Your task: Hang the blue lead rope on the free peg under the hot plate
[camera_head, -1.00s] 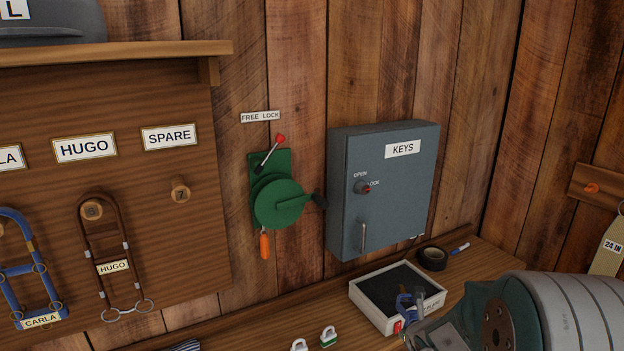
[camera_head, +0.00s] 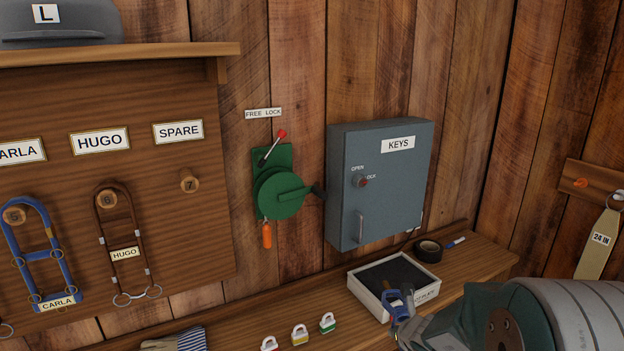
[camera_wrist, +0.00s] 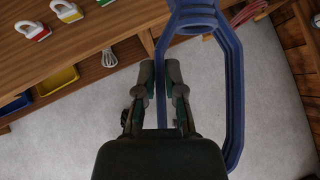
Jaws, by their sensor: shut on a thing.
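My gripper (camera_wrist: 160,72) is shut on one strand of the blue lead rope (camera_wrist: 235,90), which hangs as a long stiff-looking loop to the right of the fingers in the wrist view. In the head view a small blue part of it (camera_head: 401,304) shows in front of a grey-topped tray-like box (camera_head: 372,299), whose label ends in "PLATE". The rest is hidden by my arm or out of frame. Wooden peg 7 (camera_head: 189,182) is bare under the "SPARE" sign. A blue halter tagged CARLA (camera_head: 67,262) and a brown halter tagged HUGO (camera_head: 128,245) hang on neighbouring pegs.
A grey KEYS cabinet (camera_head: 375,195) and a green crank device (camera_head: 279,192) are on the wall. An orange peg (camera_head: 581,183) sits on a right-hand board beside a "24 IN" strap (camera_head: 597,245).

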